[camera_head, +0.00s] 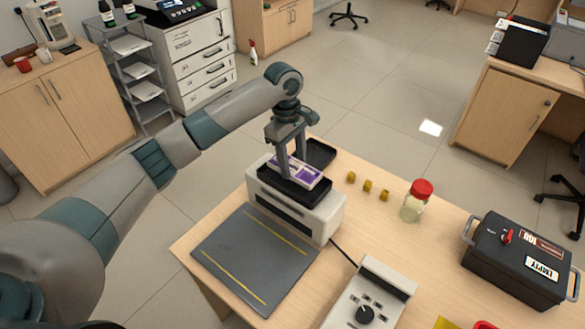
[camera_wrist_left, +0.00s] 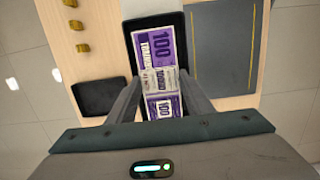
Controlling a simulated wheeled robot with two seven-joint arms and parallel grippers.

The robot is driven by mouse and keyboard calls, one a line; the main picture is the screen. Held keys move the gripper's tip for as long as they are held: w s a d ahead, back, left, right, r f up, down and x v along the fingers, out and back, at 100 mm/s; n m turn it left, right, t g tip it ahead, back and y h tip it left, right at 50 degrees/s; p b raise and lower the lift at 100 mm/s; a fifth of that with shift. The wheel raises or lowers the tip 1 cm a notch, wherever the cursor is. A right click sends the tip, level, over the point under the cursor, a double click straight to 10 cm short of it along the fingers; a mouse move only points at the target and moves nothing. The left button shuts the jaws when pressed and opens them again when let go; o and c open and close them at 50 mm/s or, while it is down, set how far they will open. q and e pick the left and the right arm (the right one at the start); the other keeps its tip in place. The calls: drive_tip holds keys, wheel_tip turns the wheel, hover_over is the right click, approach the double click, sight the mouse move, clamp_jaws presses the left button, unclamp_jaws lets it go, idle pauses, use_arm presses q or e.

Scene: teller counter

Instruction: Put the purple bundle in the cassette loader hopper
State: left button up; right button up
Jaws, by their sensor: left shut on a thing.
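The purple bundle (camera_head: 308,175), a strap of purple and white notes marked 100, is at the black hopper (camera_head: 291,193) on top of the white cassette loader (camera_head: 322,222). My left gripper (camera_head: 291,166) points down over the loader and is shut on the bundle. In the left wrist view the bundle (camera_wrist_left: 153,50) runs between the fingers (camera_wrist_left: 160,98) and overlaps the dark hopper (camera_wrist_left: 131,42). I cannot tell whether the bundle touches the hopper floor. My right gripper is not in view.
A black tray (camera_head: 320,152) lies just behind the loader. Several small yellow blocks (camera_head: 368,186) and a red-lidded jar (camera_head: 412,205) stand to the right. A grey mat (camera_head: 245,262) lies in front. A knobbed device (camera_head: 368,300) and a black handled box (camera_head: 517,262) are further right.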

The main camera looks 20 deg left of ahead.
sight(292, 166)
use_arm(q)
drive_tip(key=shift+f, duration=0.2)
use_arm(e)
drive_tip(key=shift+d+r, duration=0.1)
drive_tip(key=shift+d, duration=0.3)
